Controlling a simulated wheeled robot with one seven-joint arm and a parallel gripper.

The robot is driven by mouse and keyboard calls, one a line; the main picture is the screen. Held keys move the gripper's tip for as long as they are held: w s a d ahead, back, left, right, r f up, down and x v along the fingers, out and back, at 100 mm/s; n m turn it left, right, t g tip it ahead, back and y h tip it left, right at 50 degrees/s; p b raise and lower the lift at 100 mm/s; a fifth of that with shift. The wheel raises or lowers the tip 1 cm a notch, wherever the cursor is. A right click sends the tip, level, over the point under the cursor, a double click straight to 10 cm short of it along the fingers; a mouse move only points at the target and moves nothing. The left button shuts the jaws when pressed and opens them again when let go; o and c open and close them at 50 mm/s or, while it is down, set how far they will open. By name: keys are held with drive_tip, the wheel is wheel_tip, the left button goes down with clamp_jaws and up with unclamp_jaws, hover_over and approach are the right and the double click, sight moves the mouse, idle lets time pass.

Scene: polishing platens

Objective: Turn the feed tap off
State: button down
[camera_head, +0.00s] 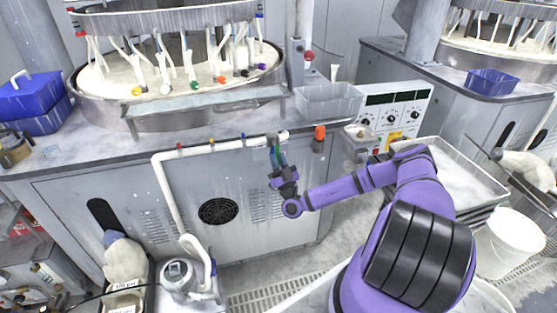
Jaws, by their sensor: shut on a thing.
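A white feed pipe (195,150) runs along the front upper edge of the grey cabinet. A white end piece (284,134) shows just above the fingers.
An orange-capped fitting (319,132) stands just right of my gripper. The round polishing platen (110,95) and a grey tray (329,103) are above on the bench. A control panel (398,110) is to the right. A pump (182,278) stands low at left.

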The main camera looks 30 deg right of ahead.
drive_tip(key=shift+f+h, duration=0.1)
drive_tip(key=shift+h, duration=0.2)
drive_tip(key=c, duration=1.1)
unclamp_jaws()
drive_tip(key=v, duration=1)
drive_tip(key=shift+s+f, duration=0.25)
drive_tip(key=shift+s, duration=0.05)
